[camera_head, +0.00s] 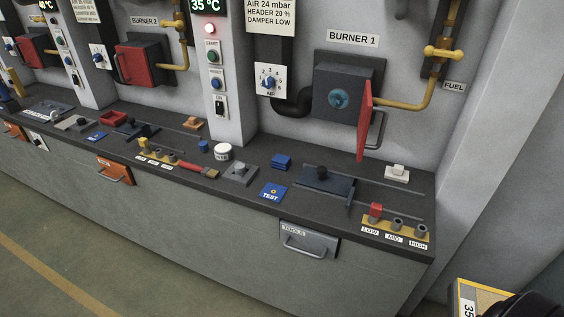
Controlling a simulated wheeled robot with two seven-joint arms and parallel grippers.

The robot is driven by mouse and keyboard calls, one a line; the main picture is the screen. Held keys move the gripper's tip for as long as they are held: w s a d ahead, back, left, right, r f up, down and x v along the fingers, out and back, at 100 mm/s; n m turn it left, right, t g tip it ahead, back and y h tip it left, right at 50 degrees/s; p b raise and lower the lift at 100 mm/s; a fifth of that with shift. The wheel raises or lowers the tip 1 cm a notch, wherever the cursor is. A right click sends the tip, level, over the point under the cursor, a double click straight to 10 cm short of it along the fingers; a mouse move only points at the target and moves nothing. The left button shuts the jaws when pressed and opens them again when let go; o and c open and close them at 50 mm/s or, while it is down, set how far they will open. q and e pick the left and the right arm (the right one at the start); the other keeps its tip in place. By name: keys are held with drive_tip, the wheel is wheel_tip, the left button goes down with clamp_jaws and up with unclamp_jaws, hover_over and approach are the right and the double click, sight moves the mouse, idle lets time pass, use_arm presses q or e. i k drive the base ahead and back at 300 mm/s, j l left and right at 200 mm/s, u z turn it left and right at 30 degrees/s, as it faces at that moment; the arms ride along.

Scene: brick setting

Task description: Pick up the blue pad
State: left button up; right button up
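A small thick blue pad (281,161) lies on the dark counter below the Burner 1 unit. It looks like a short stack or block with nothing on top. A flat blue plate marked TEST (272,193), with a small yellow spot, lies just in front of it, apart from it. Neither of my grippers shows in the head view. A dark rounded shape at the bottom right corner is cut off, and I cannot tell what it is.
A grey slider block (327,180) is right of the pad. A grey switch plate (240,173) and a white round jar (223,152) are left. The open red burner door (364,122) juts over the counter. A yellow-edged box (478,298) stands bottom right.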

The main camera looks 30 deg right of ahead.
sight(281, 162)
drive_tip(key=i+j+z, duration=0.2)
drive_tip(key=i+j, duration=0.45)
drive_tip(key=i, duration=0.3)
drive_tip(key=i+j+z, duration=0.25)
drive_tip(key=i+j, duration=0.55)
drive_tip(key=i, duration=0.05)
